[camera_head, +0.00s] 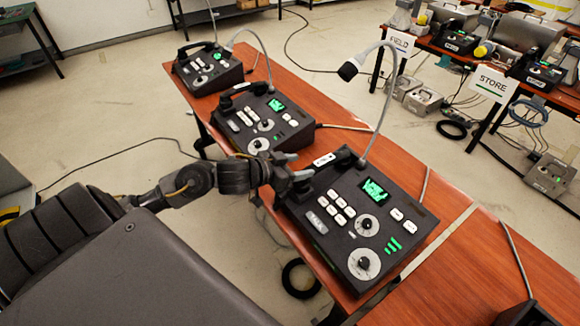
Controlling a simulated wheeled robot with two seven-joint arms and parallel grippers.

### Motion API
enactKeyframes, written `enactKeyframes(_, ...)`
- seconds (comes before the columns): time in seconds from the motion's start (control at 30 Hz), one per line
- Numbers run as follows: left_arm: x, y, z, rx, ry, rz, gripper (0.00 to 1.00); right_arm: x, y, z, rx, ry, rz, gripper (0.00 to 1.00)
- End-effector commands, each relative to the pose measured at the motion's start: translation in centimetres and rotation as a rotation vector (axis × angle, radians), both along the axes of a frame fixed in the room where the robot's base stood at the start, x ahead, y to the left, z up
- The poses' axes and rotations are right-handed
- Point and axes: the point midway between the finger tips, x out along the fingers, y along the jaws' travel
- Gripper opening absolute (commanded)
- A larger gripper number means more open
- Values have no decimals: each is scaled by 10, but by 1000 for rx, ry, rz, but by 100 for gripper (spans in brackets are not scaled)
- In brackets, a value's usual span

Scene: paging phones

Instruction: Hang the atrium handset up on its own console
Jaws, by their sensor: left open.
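Three dark consoles stand in a row on a long red-brown table. The nearest console (327,206) has a green screen, white keys, two round dials and a gooseneck microphone. A dark handset (343,157) lies along its far left edge, by a small white label whose text I cannot read. My left gripper (300,181) is open at the left end of that handset; the fingers partly hide this end, and I cannot tell whether they touch it. The middle console (268,118) and the far console (208,69) each carry a dark handset on top. My right gripper is not in view.
A second table at the upper right holds more equipment, with signs reading FIELD (400,40) and STORE (491,83). The gooseneck microphone (349,70) arches above the nearest console. Cables lie on the floor. The table's front right part (450,275) is mostly bare.

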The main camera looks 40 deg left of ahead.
Motion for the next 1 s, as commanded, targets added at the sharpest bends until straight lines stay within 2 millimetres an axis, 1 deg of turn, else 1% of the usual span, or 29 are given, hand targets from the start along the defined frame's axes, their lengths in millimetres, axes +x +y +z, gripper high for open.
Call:
enactKeyframes(0.03, -8, 3, 2, 3, 2, 0, 54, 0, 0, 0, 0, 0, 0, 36)
enactKeyframes(0.1, -16, 6, 5, 2, 1, 1, 54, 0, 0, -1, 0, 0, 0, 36)
enactKeyframes(0.23, -24, 8, 10, 0, 1, 0, 54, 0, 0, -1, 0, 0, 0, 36)
enactKeyframes(0.83, -26, 9, 11, -1, -1, 1, 54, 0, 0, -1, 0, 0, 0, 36)
enactKeyframes(0.93, -30, 7, 5, 4, 8, 17, 54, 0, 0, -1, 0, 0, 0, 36)
enactKeyframes(1.0, -38, 4, -9, 22, 29, 52, 54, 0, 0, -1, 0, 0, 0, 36)
